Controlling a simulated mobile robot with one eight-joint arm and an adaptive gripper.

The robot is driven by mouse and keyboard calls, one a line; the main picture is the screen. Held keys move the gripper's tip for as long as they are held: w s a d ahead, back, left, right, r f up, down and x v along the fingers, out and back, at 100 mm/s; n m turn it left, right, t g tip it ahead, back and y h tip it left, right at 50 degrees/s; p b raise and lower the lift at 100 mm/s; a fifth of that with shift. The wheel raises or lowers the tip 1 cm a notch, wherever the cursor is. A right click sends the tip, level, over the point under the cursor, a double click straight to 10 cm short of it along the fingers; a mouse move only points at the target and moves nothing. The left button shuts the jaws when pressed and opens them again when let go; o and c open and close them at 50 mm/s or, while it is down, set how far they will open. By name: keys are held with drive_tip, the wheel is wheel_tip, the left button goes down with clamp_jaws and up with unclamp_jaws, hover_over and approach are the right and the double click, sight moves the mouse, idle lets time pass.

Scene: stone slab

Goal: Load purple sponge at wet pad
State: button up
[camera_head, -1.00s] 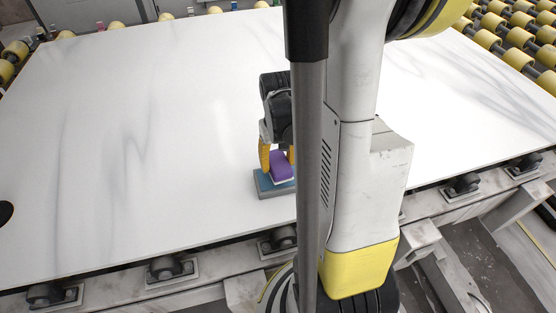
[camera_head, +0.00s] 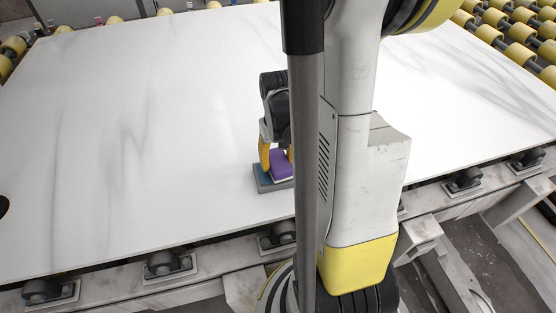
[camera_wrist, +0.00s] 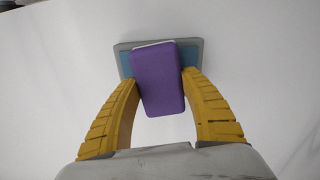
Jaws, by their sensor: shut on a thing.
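The purple sponge (camera_wrist: 158,82) is between the two yellow fingers of my gripper (camera_wrist: 160,84), which are shut on its sides. It also shows in the head view (camera_head: 281,163), partly hidden by my arm. The wet pad (camera_wrist: 127,64) is a blue pad in a grey tray, behind and below the sponge in the wrist view. In the head view the pad (camera_head: 263,178) lies on the slab, with the sponge over it. The sponge appears to rest on the pad, but the contact is hidden.
The white marble-patterned slab (camera_head: 130,140) is broad and clear to the left of the pad. Yellow rollers (camera_head: 520,38) stand beyond its right corner. Several small coloured things line the far edge. A dark round spot (camera_head: 3,206) is at the left edge.

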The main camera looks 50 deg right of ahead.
sight(277, 160)
drive_tip(key=shift+f+b, duration=0.55)
idle(1.4)
wheel_tip(277, 160, up, 7)
drive_tip(key=p, duration=0.5)
drive_tip(key=shift+p, duration=0.3)
idle(0.7)
